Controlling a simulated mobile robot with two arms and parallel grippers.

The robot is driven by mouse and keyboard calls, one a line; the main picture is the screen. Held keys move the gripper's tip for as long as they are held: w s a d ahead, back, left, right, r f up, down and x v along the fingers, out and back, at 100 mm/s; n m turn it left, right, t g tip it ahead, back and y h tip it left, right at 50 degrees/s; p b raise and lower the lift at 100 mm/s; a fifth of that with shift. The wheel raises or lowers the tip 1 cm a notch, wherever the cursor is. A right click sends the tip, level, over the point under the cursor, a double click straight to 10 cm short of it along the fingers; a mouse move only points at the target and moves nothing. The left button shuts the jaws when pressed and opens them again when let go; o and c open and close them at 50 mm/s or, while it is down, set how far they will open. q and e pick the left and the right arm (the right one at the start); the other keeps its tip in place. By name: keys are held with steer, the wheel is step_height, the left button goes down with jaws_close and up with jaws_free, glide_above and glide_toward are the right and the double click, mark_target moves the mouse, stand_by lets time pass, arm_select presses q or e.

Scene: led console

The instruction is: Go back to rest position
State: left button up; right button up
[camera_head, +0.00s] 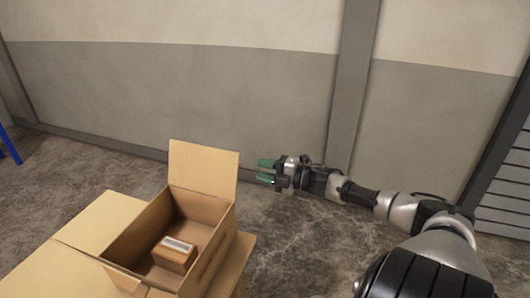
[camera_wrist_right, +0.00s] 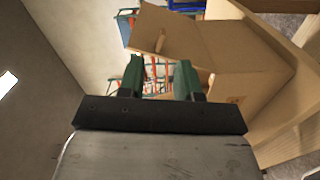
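My right gripper (camera_head: 266,171) has green fingertips and is held out to the right of the open cardboard box, apart from it. Its two fingers are spread with nothing between them; they also show in the right wrist view (camera_wrist_right: 158,75). My right arm reaches in from the lower right. My left gripper is not in the head view or the wrist view.
An open cardboard box (camera_head: 222,213) stands at the lower left with a flap upright. A small brown box (camera_head: 174,256) with a pale label lies inside. A grey wall (camera_head: 200,95) stands behind. Concrete floor (camera_head: 290,240) is bare below my right arm.

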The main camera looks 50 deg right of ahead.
stand_by(0.5)
steer(key=s+f+m+g+h, duration=0.25)
steer(key=s+f+m, duration=0.2)
steer(key=f, duration=0.65)
steer(key=s+f+m+g+h, duration=0.1)
steer(key=s+f+m+h, duration=0.3)
steer(key=f, duration=0.8)
steer(key=s+f+m+g+h, duration=0.2)
steer(key=s+f+m, duration=0.25)
steer(key=f, duration=0.65)
steer(key=s+a+f+m+g, duration=0.4)
steer(key=s+a+f+g, duration=0.2)
steer(key=s+a+f, duration=0.85)
steer(key=s+a+f+m+g+y, duration=0.1)
steer(key=s+a+f+g, duration=0.3)
steer(key=s+a, duration=0.9)
step_height(320, 180, down, 3)
steer(key=shift+s+a+f+y, duration=0.1)
steer(key=shift+s+a+y, duration=0.2)
steer(key=shift+s, duration=0.85)
steer(key=shift+w, duration=0.15)
